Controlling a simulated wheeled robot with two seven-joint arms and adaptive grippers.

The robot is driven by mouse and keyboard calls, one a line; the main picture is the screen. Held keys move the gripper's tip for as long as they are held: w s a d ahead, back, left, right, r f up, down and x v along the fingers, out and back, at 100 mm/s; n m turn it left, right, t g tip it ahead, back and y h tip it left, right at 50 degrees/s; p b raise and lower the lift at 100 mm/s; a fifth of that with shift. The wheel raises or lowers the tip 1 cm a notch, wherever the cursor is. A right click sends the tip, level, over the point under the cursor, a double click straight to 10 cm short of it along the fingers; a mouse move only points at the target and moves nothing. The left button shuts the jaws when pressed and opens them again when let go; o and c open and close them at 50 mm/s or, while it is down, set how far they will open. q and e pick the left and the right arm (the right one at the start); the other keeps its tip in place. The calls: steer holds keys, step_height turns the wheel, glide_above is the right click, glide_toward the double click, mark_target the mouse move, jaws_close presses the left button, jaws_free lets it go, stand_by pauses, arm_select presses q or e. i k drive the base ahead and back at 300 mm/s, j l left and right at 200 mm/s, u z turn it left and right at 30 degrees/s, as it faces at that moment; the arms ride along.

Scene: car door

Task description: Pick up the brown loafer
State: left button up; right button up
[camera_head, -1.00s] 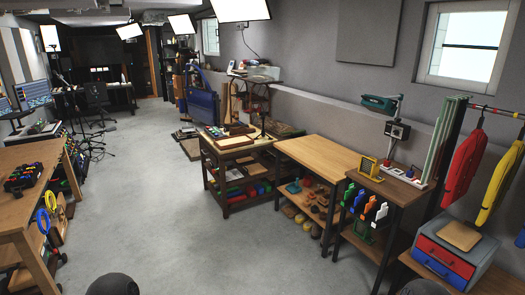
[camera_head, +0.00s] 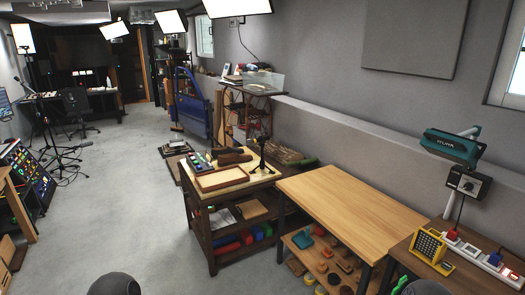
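Several small brown, shoe-like items (camera_head: 328,265) lie on the lower shelf under the light wooden table (camera_head: 350,206), right of centre. They are small and partly shaded by the tabletop, so I cannot tell which one is the brown loafer. Neither of my grippers is in view. Only two dark rounded parts show at the bottom edge, which look like my own body.
A dark cart (camera_head: 240,235) with a wooden tray (camera_head: 225,177) and stand adjoins the table's left side. A darker bench with a yellow item (camera_head: 432,250) and a power strip (camera_head: 475,253) is at right. Open grey floor (camera_head: 125,190) lies left of the cart.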

mark_target(222, 160)
steer(key=i+u, duration=0.2)
steer(key=i, duration=0.3)
steer(key=i+l+u, duration=0.15)
steer(key=i, duration=0.3)
steer(key=i+l+u, duration=0.2)
steer(key=i, duration=0.25)
steer(key=i+l+u, duration=0.2)
steer(key=i, duration=0.3)
steer(key=l, duration=0.1)
